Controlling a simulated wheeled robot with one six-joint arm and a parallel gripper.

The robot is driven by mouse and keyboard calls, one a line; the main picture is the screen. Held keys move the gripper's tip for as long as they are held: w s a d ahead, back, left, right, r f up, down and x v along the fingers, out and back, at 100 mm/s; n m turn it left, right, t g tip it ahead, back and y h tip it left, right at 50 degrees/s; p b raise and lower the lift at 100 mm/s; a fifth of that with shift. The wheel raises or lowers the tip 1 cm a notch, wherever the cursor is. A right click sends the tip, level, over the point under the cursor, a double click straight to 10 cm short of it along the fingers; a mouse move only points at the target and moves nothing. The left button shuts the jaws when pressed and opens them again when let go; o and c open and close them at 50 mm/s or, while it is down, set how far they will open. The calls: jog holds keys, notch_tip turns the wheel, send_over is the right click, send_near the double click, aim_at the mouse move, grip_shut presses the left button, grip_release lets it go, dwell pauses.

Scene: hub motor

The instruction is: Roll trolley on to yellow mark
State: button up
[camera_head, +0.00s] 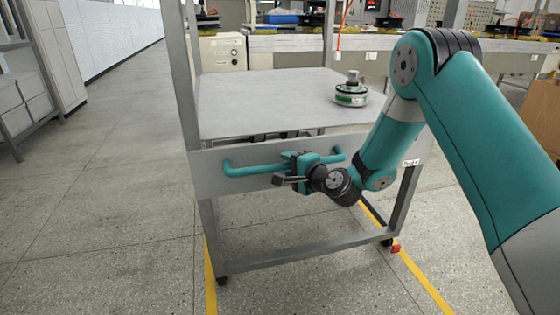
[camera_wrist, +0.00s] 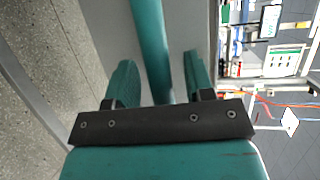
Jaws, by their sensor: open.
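The trolley (camera_head: 262,100) is a grey metal frame with a flat top, standing in front of me. A teal bar handle (camera_head: 250,170) runs across its near panel. My gripper (camera_head: 304,164) is at the handle, right of its middle. In the wrist view, the handle bar (camera_wrist: 150,35) passes between the two fingers of my gripper (camera_wrist: 159,65), which stand apart with gaps on both sides. Yellow floor lines show near the trolley's left leg (camera_head: 210,275) and right leg (camera_head: 425,280). A round hub motor (camera_head: 350,95) sits on the trolley's top, at the right.
A workbench with equipment (camera_head: 285,50) stands behind the trolley. Grey cabinets (camera_head: 58,50) line the left side. The floor (camera_head: 110,200) left of the trolley is clear. A small red piece (camera_head: 396,248) is by the right front wheel.

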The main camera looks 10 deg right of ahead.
jog(key=shift+w+d, duration=0.1)
jog(key=shift+w, duration=0.1)
jog(key=shift+d, duration=0.1)
jog(key=shift+c, duration=0.2)
grip_shut()
jog(key=shift+f, duration=0.1)
jog(key=shift+s, duration=0.1)
